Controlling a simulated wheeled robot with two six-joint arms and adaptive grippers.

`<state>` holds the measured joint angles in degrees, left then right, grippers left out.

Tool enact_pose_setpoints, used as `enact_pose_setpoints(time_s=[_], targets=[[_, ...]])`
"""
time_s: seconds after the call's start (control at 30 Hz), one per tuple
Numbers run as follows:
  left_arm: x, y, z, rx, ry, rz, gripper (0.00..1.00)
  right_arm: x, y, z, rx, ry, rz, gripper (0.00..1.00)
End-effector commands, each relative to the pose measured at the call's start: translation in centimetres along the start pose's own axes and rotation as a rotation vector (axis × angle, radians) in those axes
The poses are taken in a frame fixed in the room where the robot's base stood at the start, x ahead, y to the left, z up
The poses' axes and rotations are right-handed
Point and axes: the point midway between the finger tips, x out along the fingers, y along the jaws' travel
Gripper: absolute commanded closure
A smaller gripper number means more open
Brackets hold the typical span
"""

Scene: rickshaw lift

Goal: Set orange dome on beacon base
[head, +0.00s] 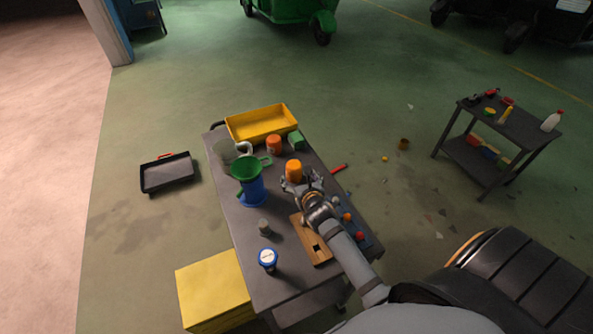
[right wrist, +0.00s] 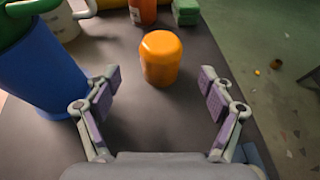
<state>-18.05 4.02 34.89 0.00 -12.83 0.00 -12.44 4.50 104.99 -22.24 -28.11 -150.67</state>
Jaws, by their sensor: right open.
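The orange dome (head: 294,170) stands upright on the dark grey cart top (head: 240,264), rounded end up. It also shows in the right wrist view (right wrist: 160,58), ahead of my right gripper (right wrist: 160,78). In the head view, my right gripper (head: 303,182) is just on the near side of the dome. Its fingers are spread wide and empty, apart from the dome. I cannot make out for certain which item is the beacon base. A small grey cylinder (head: 264,229) and a blue-rimmed, white-topped round item (head: 268,257) stand nearer on the cart. My left gripper is not in view.
A blue container (head: 252,192) with a green funnel (head: 247,168) stands left of the dome. Behind are a red-orange can (head: 274,145), a green block (head: 295,139) and a yellow tray (head: 262,122). A wooden board (head: 311,242) lies under my right arm.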

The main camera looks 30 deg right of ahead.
Motion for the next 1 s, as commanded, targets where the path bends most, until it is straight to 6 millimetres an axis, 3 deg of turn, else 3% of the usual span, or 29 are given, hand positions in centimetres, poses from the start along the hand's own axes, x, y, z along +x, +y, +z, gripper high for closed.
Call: enact_pose_setpoints(time_s=[0.17, 0.4, 0.53, 0.77, 1.0], targets=[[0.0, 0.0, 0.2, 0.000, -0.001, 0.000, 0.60, 0.7, 0.0, 0.0, 0.000, 0.000, 0.000, 0.18], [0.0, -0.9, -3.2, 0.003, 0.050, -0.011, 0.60, 4.2, -0.5, -0.3, 0.000, 0.001, -0.002, 0.18], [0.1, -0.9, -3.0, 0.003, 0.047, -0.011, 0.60, 5.6, -0.5, -0.3, 0.000, 0.000, 0.000, 0.18], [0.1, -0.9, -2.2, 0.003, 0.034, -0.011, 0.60, 5.8, -0.5, -0.3, 0.000, 0.001, 0.000, 0.18], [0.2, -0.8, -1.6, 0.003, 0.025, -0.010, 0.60, 5.8, -0.5, -0.3, 0.000, 0.001, 0.000, 0.51]])
